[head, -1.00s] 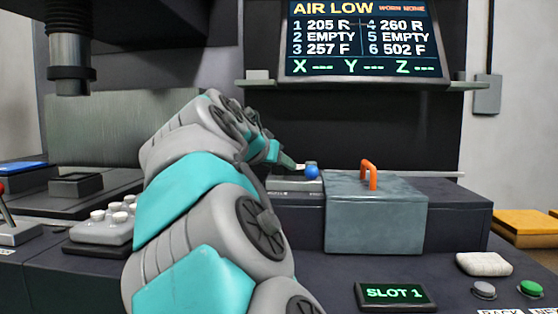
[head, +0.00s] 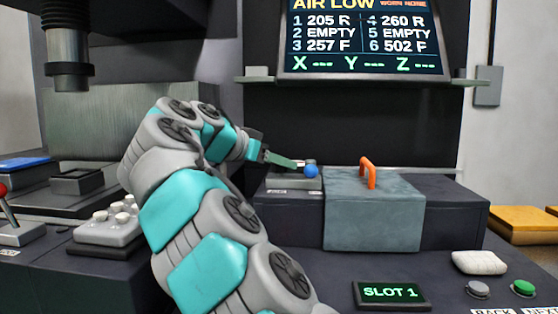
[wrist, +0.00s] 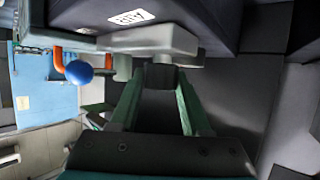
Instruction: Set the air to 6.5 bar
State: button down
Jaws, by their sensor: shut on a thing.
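The air control is a small grey block (head: 285,184) on the dark ledge, with a white label reading AIR in the wrist view (wrist: 130,18). A blue ball (head: 311,171) sits at its right end; in the wrist view the ball (wrist: 78,72) is left of my fingers, outside them. My gripper (head: 298,164) reaches it from the left. In the wrist view its two green fingers (wrist: 158,78) are on either side of a dark grey part of the air control (wrist: 160,76), and are shut on it. The screen (head: 365,40) reads AIR LOW. No pressure figure is legible.
A blue-grey box (head: 373,215) with an orange handle (head: 368,173) stands just right of the air control. In front are a SLOT 1 display (head: 391,294), a white pad (head: 480,262), and grey and green buttons (head: 523,288). A panel with white knobs (head: 108,228) is at left.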

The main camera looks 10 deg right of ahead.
jog(key=shift+r, duration=0.15)
dwell(0.5)
jog(key=shift+c, duration=1.8)
grip_release()
jog(key=shift+v, duration=3.85)
jog(key=shift+a, duration=0.1)
